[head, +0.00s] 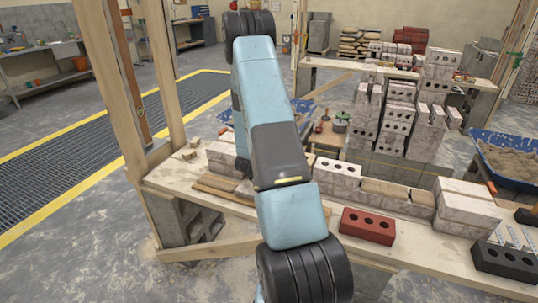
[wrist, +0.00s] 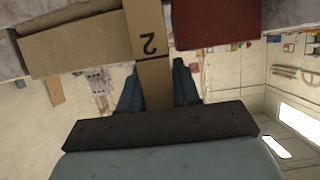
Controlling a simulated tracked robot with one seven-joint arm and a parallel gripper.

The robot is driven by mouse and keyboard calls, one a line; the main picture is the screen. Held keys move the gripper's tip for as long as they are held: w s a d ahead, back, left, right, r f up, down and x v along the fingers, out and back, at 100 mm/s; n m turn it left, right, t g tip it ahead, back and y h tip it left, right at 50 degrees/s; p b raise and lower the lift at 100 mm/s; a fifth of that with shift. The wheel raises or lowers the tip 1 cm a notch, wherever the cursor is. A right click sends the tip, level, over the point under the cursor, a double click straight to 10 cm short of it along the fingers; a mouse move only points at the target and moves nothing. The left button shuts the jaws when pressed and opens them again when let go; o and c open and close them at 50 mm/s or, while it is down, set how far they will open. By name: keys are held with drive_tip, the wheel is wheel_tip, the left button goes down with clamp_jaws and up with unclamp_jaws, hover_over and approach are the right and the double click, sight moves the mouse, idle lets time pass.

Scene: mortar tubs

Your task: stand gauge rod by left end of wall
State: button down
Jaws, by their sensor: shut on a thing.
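In the wrist view my gripper (wrist: 157,78) has its two dark blue fingers on either side of a flat wooden gauge rod (wrist: 148,42) marked with a "2". The rod runs up out of the top edge of that view, so its far end is hidden. In the head view my arm covers the gripper and the rod. The wall is a low row of grey-white bricks (head: 340,172) on a plank bench. Its left end (head: 221,152) shows just left of my arm, which hides part of the row.
A red brick (head: 367,225) and a black brick (head: 505,262) lie along the bench (head: 420,241) front. Timber posts (head: 115,80) rise at the left. Stacked bricks (head: 398,118) stand behind, and a blue mortar tub (head: 508,160) is at right. Open floor lies left.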

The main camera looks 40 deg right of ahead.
drive_tip(key=shift+f, duration=0.3)
idle(0.6)
drive_tip(key=c, duration=0.7)
unclamp_jaws()
drive_tip(key=v, duration=1.3)
drive_tip(key=shift+s+a+r, duration=0.2)
drive_tip(key=shift+a, duration=0.1)
